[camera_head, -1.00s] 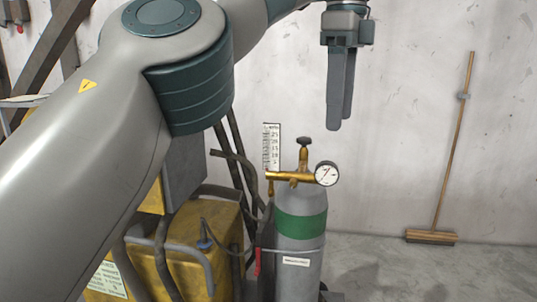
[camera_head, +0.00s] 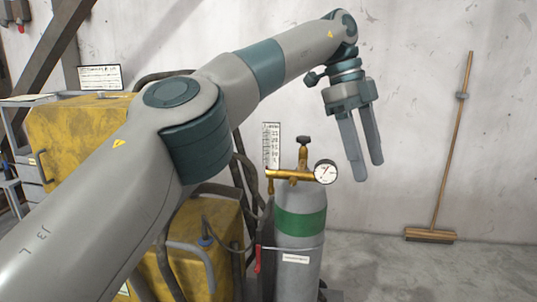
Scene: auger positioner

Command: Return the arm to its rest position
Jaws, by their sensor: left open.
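My left arm comes in from the lower left, bends at a dark teal joint and reaches up to the right. My left gripper (camera_head: 368,172) hangs from its end with the fingers pointing down. The two fingers are apart with nothing between them. The gripper appears to the right of the gas cylinder's gauge and left of the broom, in front of the pale wall. My right gripper is not in view.
A grey gas cylinder (camera_head: 298,255) with a green band carries a brass regulator and a round gauge (camera_head: 326,172). Yellow equipment (camera_head: 80,135) stands behind my arm at the left. A broom (camera_head: 452,150) leans on the wall at the right. The floor there is clear.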

